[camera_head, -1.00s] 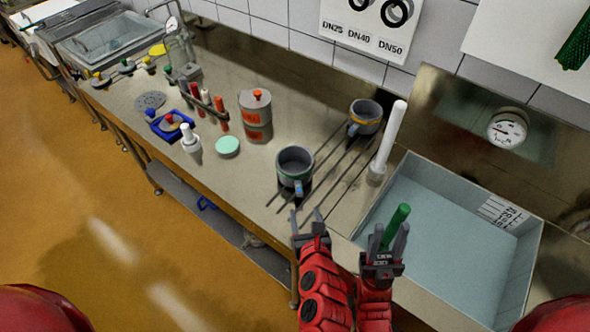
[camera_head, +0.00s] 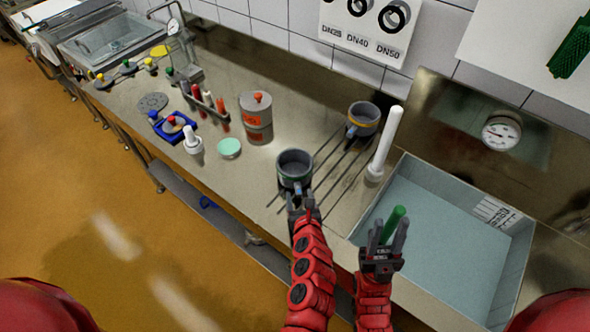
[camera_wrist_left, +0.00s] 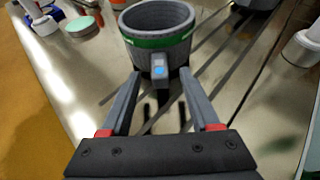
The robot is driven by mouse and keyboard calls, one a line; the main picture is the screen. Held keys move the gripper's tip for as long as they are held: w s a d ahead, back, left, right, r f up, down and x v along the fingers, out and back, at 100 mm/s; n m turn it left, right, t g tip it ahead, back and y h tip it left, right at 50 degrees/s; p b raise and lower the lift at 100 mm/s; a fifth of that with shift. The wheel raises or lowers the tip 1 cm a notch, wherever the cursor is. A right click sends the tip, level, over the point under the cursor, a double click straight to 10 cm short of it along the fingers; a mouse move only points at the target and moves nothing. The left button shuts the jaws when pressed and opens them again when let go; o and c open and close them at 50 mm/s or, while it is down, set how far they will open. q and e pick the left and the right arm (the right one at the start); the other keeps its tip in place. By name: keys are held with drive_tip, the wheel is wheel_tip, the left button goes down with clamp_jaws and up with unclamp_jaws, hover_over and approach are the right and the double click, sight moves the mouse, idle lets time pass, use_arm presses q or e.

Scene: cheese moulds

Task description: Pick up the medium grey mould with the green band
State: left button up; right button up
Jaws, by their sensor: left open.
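The grey mould with the green band (camera_head: 295,159) stands upright on the dark bars of the counter. Its handle faces my left gripper (camera_head: 301,193). In the left wrist view the mould (camera_wrist_left: 158,42) is near the top, with its handle (camera_wrist_left: 158,68) and a blue mark between the fingertips of my open left gripper (camera_wrist_left: 158,84). A gap shows on both sides of the handle. My right gripper (camera_head: 387,228) is at the sink's near left edge. A green rod (camera_head: 394,222) shows between its fingers; I cannot tell whether it is gripped.
Another grey mould with a yellow-orange band (camera_head: 363,120) stands behind to the right. A white upright cylinder (camera_head: 386,143) is beside the water-filled sink (camera_head: 440,235). A pale green disc (camera_head: 229,147) and a grey canister with orange labels (camera_head: 257,117) stand to the left.

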use_arm(q)
drive_tip(key=shift+x, duration=0.9)
clamp_jaws()
idle(0.8)
